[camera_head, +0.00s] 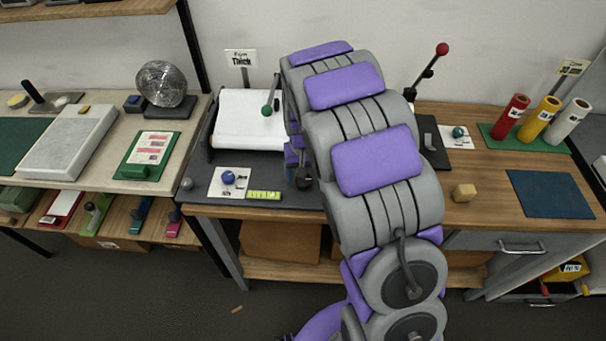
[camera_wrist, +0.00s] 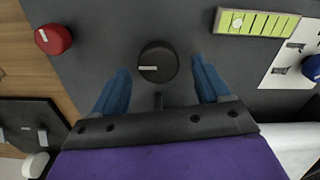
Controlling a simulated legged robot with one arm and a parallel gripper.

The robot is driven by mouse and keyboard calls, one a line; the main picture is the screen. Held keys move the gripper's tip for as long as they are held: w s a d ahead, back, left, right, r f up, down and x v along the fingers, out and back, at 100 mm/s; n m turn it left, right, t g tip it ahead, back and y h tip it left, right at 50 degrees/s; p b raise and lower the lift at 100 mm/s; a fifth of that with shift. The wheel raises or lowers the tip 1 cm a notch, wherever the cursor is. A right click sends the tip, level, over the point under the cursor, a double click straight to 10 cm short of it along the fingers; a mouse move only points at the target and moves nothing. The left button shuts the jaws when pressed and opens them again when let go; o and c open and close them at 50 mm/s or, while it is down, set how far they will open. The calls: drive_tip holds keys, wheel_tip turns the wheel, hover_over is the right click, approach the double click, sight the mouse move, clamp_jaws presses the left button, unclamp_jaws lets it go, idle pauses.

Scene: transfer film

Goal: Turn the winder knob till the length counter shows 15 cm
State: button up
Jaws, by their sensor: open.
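A round black knob (camera_wrist: 158,62) with a white line pointing left sits on the grey panel in the wrist view. My gripper (camera_wrist: 161,66) is open, with one blue finger on each side of the knob and a visible gap to both. A yellow-green segmented strip (camera_wrist: 257,22), seemingly the length counter, has a pale round marker near its left end; no figure is readable. The strip also shows in the head view (camera_head: 264,195). In the head view my arm covers much of the panel, and the knob is hard to make out.
A red knob (camera_wrist: 53,39) is left of the black one. A blue ball (camera_head: 228,177) sits on a white card beside the strip. A white film roll (camera_head: 240,122) and green-tipped lever (camera_head: 267,110) stand behind. A red-tipped lever (camera_head: 442,48) is right of my arm.

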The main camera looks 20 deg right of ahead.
wheel_tip(320, 180, up, 16)
drive_tip(key=p, duration=0.3)
drive_tip(key=s+r+n+g, duration=0.1)
drive_tip(key=s+r, duration=0.1)
drive_tip(key=s, duration=3.2)
drive_tip(key=shift+s+r+g, duration=0.3)
drive_tip(key=shift+s+g, duration=0.1)
drive_tip(key=shift+a, duration=0.1)
